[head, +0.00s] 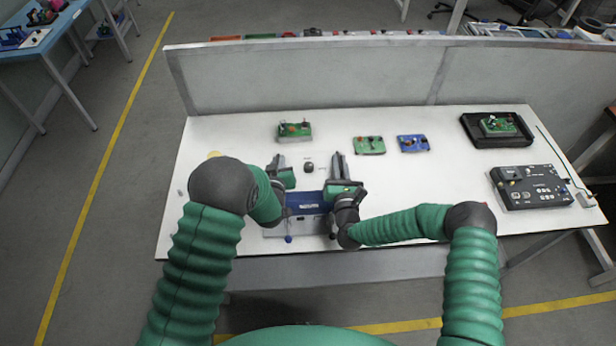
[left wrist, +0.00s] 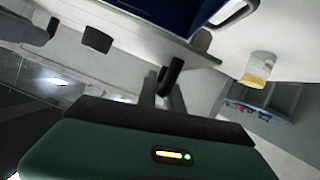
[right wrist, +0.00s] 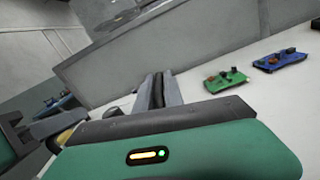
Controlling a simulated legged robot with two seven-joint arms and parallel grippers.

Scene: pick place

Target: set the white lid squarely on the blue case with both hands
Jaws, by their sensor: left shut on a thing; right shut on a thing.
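The blue case (head: 307,199) lies near the front edge of the table, between my two forearms; its dark blue side also shows at the top of the left wrist view (left wrist: 165,12). My left gripper (head: 279,161) is shut, just beyond the case's left end. My right gripper (head: 339,157) is shut, beyond its right end. Both point away from me. The white lid is hard to tell from the white table, and what lies between the fingers is not clear. A pale grey plate (head: 275,231) with a blue knob (head: 288,239) shows in front of the case.
A small dark knob (head: 308,167) shows between the grippers. Green boards (head: 295,131) (head: 369,145) and a blue board (head: 413,143) lie farther back. A black tray (head: 470,131) and a black device (head: 530,188) are at right. A grey partition (head: 310,77) closes the back.

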